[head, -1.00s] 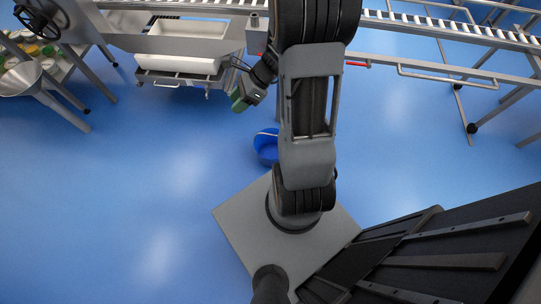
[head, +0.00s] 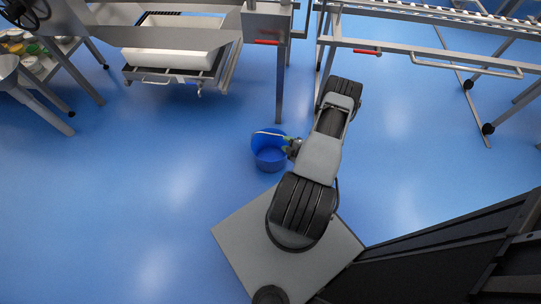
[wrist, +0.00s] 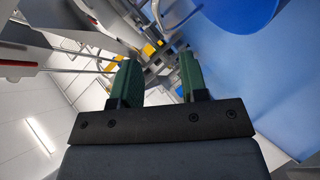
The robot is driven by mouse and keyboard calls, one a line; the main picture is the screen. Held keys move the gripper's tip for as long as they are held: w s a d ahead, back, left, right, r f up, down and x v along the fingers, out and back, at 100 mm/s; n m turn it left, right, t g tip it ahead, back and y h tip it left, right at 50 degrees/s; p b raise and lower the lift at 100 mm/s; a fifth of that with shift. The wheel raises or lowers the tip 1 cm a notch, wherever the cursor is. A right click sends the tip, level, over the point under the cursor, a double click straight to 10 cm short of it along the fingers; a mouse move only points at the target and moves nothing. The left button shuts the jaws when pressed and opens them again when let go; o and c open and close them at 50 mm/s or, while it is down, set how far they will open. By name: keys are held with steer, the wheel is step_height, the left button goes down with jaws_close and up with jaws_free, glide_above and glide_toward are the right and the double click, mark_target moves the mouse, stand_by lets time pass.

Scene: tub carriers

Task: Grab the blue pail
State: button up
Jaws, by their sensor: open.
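The blue pail (head: 268,156) stands upright on the blue floor in the head view, with a thin pale handle lying across its rim. Part of it shows as a blue shape in the wrist view (wrist: 243,14), at the top right. My gripper (head: 289,146) is at the right side of the pail's rim in the head view; I cannot tell whether it touches. In the wrist view, its two green fingers (wrist: 157,82) stand apart with nothing between them. The pail lies to the right of the fingers there.
A metal stand holding a white tub (head: 172,46) is at the upper left. A conveyor frame (head: 430,48) runs along the upper right. A side table with jars (head: 30,55) is at the far left. The floor left of the pail is clear.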

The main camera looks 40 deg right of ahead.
steer(key=b+x, duration=0.3)
steer(key=x, duration=0.8)
steer(key=shift+w+b, duration=0.2)
steer(key=shift+b, duration=0.1)
jaws_close()
stand_by(0.4)
